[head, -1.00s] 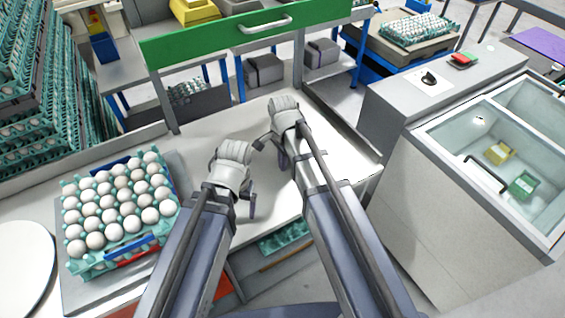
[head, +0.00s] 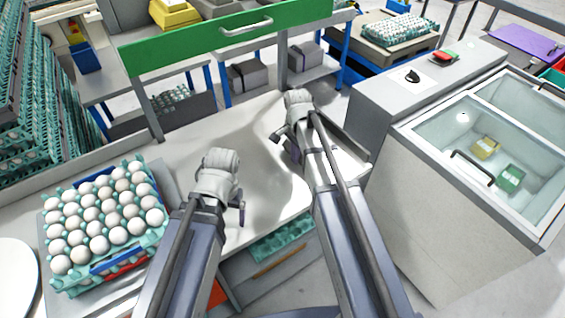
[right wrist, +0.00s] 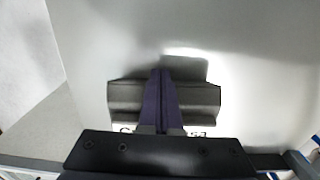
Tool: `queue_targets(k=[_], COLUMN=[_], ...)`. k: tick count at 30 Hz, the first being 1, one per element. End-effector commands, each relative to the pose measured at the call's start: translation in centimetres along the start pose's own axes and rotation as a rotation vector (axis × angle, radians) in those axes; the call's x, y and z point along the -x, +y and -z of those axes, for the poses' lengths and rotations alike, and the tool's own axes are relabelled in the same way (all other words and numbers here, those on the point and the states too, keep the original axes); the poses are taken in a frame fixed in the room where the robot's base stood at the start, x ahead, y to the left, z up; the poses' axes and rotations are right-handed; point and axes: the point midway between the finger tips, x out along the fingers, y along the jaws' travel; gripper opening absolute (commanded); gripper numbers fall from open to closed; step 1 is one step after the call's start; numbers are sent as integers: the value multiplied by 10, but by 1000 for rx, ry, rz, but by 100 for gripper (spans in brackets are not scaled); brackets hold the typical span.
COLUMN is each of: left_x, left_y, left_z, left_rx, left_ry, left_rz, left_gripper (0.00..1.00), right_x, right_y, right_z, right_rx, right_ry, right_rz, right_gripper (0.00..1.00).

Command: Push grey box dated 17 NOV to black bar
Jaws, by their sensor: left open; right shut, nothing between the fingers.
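In the right wrist view a dark grey box (right wrist: 125,97) lies on the pale bench top, with the fingers of my right gripper (right wrist: 161,75) in front of its middle. The fingers are shut and empty. A strip of print shows at the box's lower edge, mostly covered, and I cannot read a date. In the head view my right gripper (head: 293,150) is over the bench and this box is hidden. My left gripper (head: 239,204) is open over the bench, to the left of the right one. I cannot make out the black bar on the bench.
A tray of white eggs (head: 152,237) stands on the left of the bench (head: 255,150). Grey boxes (head: 247,76) sit on the shelf behind the green-fronted rack (head: 180,43). A glass-topped freezer (head: 410,180) stands at right. The bench between the egg tray and right gripper is mostly clear.

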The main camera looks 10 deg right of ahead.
Motion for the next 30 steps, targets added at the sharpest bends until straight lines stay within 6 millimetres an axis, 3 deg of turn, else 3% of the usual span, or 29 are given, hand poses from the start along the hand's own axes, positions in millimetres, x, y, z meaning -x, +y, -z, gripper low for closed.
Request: queue_targets(k=[1,3,10,15,30], left_x=[0,0,0,0,0], left_y=[0,0,0,0,0], left_z=[0,0,0,0,0], left_rx=[0,0,0,0,0], left_ry=[0,0,0,0,0], left_rz=[0,0,0,0,0], left_gripper=[91,91,91,91,91], right_x=[0,0,0,0,0], right_y=[-3,-3,-2,0,3], right_z=[20,41,88,97,95], right_rx=[-6,-6,-3,-1,-1], right_ry=[1,2,2,3,3], right_rz=[0,0,0,0,-1], right_gripper=[0,0,0,0,0])
